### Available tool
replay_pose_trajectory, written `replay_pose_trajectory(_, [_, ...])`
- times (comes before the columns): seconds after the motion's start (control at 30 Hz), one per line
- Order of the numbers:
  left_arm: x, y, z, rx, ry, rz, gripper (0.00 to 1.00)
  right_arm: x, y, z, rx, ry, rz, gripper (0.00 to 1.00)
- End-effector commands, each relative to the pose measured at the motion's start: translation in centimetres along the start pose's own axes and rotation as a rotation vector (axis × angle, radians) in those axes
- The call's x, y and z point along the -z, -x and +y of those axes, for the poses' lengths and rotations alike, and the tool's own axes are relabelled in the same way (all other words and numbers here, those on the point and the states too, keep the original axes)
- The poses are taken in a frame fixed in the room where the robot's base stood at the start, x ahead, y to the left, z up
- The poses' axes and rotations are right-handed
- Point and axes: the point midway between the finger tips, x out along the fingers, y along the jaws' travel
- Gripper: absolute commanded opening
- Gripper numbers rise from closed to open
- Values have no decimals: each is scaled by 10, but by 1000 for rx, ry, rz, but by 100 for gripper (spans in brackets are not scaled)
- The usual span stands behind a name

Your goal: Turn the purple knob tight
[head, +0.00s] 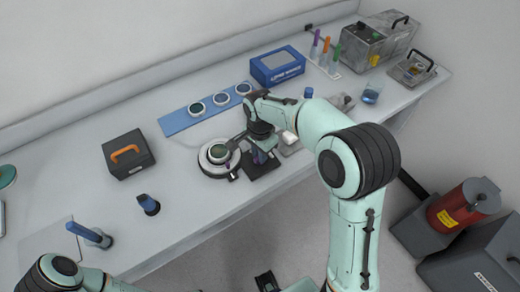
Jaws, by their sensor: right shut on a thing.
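The interferometer is a round white stage (207,167) with a green-tinted disc (220,152) on it, near the front edge of the bench. A dark base plate (268,170) adjoins it on the right. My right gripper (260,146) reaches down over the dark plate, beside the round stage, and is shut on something.
A blue strip (177,122) with several round discs lies behind the stage. A blue box (278,66) stands at the back. A dark case with an orange handle (128,155) and a blue-topped piece (148,204) stand left. Bench between them is clear.

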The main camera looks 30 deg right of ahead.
Motion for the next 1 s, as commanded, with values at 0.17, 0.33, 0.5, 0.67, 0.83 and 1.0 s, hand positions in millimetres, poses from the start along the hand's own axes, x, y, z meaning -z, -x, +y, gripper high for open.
replay_pose_trajectory(0.17, [2, 6, 3, -1, -1, 3, 43, 1, 3, -1, 5, -100, 2, 0])
replay_pose_trajectory(0.33, [2, 9, 4, -2, -2, 5, 43, 1, 2, -1, 5, -161, 3, 0])
replay_pose_trajectory(0.5, [3, 10, 5, -2, -2, 5, 43, 1, 2, -1, 6, -191, 3, 0])
replay_pose_trajectory(0.67, [3, 10, 5, -2, -2, 5, 43, 1, 2, -1, 7, -198, 3, 0])
replay_pose_trajectory(0.83, [3, 10, 5, -2, -2, 5, 43, 1, 2, -1, 7, -198, 3, 0])
replay_pose_trajectory(1.0, [3, 10, 5, -2, -2, 5, 43, 1, 2, -1, 7, -197, 3, 36])
